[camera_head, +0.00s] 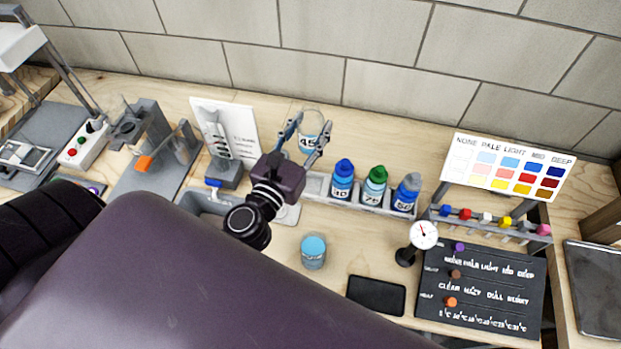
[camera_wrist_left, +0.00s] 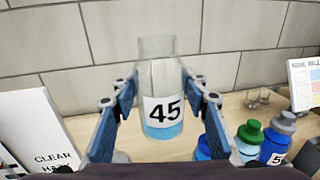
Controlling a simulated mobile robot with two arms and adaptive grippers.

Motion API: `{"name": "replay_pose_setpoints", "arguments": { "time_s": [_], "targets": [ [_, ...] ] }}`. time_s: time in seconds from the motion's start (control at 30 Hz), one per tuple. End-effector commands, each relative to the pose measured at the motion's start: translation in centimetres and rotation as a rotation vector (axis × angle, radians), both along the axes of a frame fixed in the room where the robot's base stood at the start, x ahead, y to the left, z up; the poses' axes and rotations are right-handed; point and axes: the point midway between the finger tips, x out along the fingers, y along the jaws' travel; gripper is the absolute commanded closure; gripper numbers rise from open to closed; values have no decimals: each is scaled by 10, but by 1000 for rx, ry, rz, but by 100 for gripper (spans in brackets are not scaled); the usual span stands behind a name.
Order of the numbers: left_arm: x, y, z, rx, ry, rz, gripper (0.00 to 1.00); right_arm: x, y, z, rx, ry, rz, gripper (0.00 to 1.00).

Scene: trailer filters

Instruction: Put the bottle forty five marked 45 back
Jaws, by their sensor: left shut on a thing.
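The bottle marked 45 (camera_head: 308,143) is clear with some blue liquid at its bottom and a white label. My left gripper (camera_head: 308,140) is shut on it, with one finger on each side. In the left wrist view the bottle (camera_wrist_left: 161,112) stands upright between the blue finger pads, and its label faces the camera. A grey rack (camera_head: 318,186) lies below and to the right, holding bottles marked 30 (camera_head: 342,182), 75 (camera_head: 374,186) and 50 (camera_head: 405,196). The rack's left part looks empty, partly hidden by my gripper. My right gripper is not in view.
A dial gauge (camera_head: 423,236), a black pad (camera_head: 376,295) and a dark marking board (camera_head: 480,290) are to the right. A white card (camera_head: 237,133) and a grey device (camera_head: 223,168) stand left of the bottle.

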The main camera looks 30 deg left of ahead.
Motion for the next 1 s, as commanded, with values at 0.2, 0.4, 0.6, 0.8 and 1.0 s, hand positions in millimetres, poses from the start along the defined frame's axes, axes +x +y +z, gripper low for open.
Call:
{"name": "replay_pose_setpoints", "arguments": {
  "time_s": [0.2,0.4,0.6,0.8,1.0],
  "targets": [
    [0,0,-58,-1,2,1,98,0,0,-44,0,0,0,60],
    [-1,0,-94,1,2,0,98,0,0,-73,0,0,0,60],
    [-1,0,-125,1,1,-1,98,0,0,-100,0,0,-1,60],
    [0,0,-138,1,1,-1,98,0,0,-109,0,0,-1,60],
    [-1,-1,-157,2,1,-1,98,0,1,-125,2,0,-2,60]
  ]
}}
